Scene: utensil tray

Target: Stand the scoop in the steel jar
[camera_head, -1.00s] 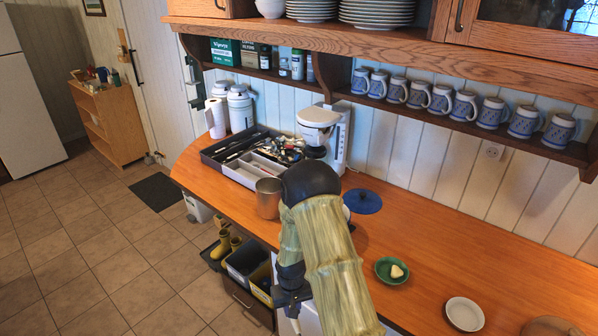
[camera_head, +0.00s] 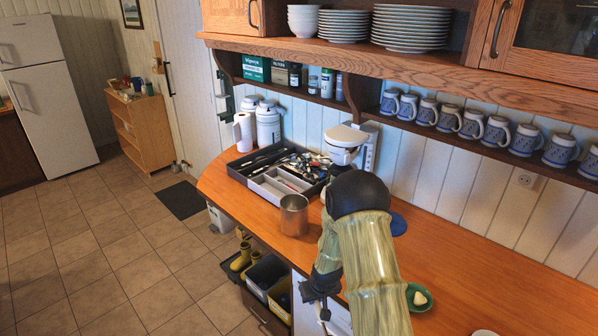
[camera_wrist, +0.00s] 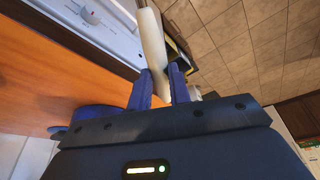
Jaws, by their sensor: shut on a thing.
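The steel jar (camera_head: 293,218) stands upright near the counter's front edge in the head view, left of my arm. My gripper (camera_wrist: 161,80) shows its two blue fingers in the wrist view, shut on a pale, cream-coloured handle. The scoop is hardly visible there.
A dark utensil tray (camera_head: 240,178) full of cutlery lies behind the jar. A white coffee maker (camera_head: 346,145) stands beside it. A blue disc (camera_head: 398,224) and a green dish (camera_head: 419,298) lie right of my arm. A shelf (camera_head: 450,128) with mugs overhangs the back.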

